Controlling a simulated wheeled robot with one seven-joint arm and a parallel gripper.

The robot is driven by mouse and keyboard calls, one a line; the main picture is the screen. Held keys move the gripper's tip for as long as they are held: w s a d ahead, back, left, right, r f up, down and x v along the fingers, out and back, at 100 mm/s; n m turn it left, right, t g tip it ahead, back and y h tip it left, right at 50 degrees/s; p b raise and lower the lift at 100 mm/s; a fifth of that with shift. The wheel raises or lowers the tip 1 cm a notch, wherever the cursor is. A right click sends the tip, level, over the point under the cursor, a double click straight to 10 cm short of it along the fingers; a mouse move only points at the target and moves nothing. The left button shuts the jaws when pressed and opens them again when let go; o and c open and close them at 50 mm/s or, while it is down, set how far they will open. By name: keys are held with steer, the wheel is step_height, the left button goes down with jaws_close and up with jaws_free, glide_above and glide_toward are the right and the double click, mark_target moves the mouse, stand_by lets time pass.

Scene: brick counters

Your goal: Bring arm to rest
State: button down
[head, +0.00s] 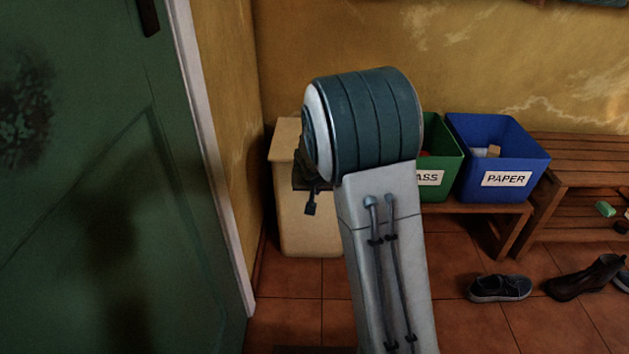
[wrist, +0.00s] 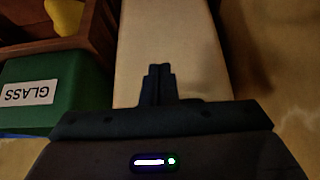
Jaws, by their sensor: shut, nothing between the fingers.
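My gripper (wrist: 160,72) shows in the wrist view with its two dark fingers together and nothing between them. It points over a pale, flat surface that looks like the cream cabinet (wrist: 165,30). In the head view, my raised arm fills the middle, with a large teal joint on a grey link. A small dark part of my gripper (head: 311,205) shows left of that joint, in front of the cream cabinet (head: 300,225). The rest of the gripper is hidden behind the arm.
A green GLASS bin (head: 436,160) and a blue PAPER bin (head: 500,150) stand on a low wooden bench (head: 518,214). A slatted rack (head: 580,150) is at right. Shoes (head: 498,289) lie on the tiles. A green door (head: 100,180) is close at left.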

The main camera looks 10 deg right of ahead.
steer(key=s+a+r+n+g+p, duration=0.1)
steer(key=s+r+p, duration=1)
steer(key=r+p, duration=0.3)
steer(key=s+a+r+n+g+y+p, duration=0.1)
steer(key=s+r+p, duration=1)
steer(key=r, duration=1)
steer(key=s+a+r+n+g+p, duration=0.1)
steer(key=s+r+p, duration=1)
steer(key=r+p, duration=0.6)
steer(key=shift+s+r+y+p, duration=0.2)
steer(key=shift+r+y+p, duration=0.15)
steer(key=shift+r, duration=0.35)
